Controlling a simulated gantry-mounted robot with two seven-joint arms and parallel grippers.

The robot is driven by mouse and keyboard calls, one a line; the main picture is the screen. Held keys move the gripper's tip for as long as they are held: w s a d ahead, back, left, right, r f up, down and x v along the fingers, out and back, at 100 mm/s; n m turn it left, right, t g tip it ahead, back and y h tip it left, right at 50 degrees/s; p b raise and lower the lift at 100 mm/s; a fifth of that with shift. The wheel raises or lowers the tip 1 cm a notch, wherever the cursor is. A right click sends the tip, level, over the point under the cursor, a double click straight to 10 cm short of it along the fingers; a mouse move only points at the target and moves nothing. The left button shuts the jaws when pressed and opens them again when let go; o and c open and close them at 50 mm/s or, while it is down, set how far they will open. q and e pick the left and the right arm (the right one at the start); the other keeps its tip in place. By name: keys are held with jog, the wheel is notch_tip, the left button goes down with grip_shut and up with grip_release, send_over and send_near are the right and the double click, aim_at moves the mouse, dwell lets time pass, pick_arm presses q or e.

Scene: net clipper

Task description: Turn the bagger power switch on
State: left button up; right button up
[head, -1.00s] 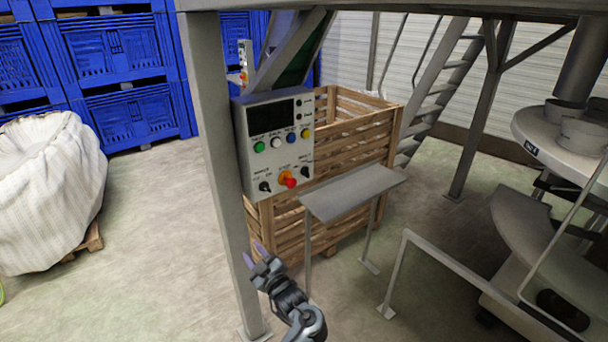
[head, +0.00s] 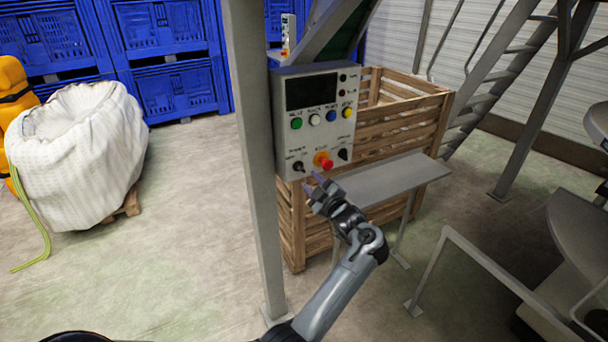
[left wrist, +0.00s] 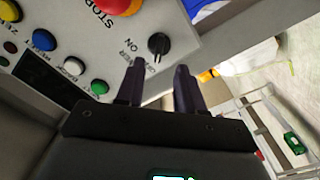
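The grey bagger control panel (head: 318,115) is mounted on a steel post in the head view. My left gripper (head: 315,183) is just below the panel's lower edge. In the left wrist view, its fingers (left wrist: 160,68) are apart with nothing between them. My right gripper is not in view.
A grey shelf (head: 385,180) stands to the right of the gripper, with a wooden crate (head: 400,125) behind it. The steel post (head: 255,160) runs along the panel's left side. Open floor lies left, before a white bulk bag (head: 75,160).

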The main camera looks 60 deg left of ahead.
aim_at(302, 170)
pick_arm(q)
jog(key=shift+w+a, duration=0.15)
jog(key=shift+a, duration=1.35)
jog(key=shift+w+a, duration=0.15)
jog(key=shift+a, duration=1.35)
grip_shut()
